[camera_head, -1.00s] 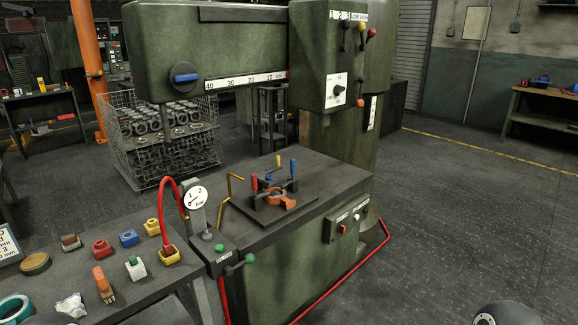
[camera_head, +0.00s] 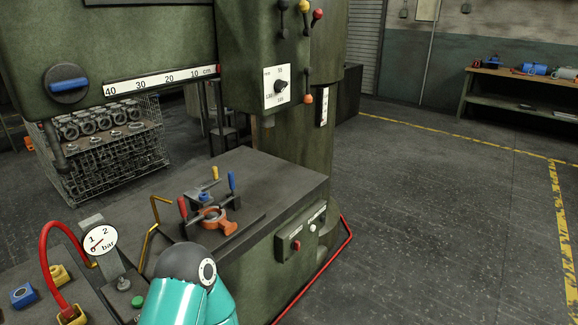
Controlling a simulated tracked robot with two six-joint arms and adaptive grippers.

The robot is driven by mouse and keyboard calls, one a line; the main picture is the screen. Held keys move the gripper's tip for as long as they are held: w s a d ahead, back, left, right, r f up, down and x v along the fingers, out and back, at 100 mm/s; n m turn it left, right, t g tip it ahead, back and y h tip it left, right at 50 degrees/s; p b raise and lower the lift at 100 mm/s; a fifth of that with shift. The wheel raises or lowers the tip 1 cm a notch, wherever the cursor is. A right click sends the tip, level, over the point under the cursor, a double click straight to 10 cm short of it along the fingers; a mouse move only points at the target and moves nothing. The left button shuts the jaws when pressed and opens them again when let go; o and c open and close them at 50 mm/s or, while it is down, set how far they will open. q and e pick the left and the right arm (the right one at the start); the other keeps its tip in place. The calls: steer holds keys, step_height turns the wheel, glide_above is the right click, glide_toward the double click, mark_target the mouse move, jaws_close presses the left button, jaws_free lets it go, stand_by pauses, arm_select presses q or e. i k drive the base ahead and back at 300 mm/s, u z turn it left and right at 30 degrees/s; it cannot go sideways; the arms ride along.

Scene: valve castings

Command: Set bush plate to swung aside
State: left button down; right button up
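On the green drilling machine's dark table stands a small clamping fixture with a dark base plate (camera_head: 244,228). An orange valve casting (camera_head: 228,228) sits in it. Around the casting rise a red handle (camera_head: 182,208), a yellow handle (camera_head: 215,173) and a blue handle (camera_head: 232,180). A blue knob or part (camera_head: 205,196) sits on the dark metal near the middle. The bush plate is too small to tell clearly from the other dark fixture parts, so its position cannot be told. Neither of my grippers shows; only a teal link of my arm rises at the bottom, in front of the table.
A yellow bent rod (camera_head: 153,232) stands at the table's left edge. The machine head overhangs the table. A wire crate (camera_head: 110,165) stands behind. Floor at right is clear.

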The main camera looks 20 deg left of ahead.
mark_target(193, 195)
steer(key=u, duration=0.05)
steer(key=i, duration=1.5)
steer(key=u, duration=0.85)
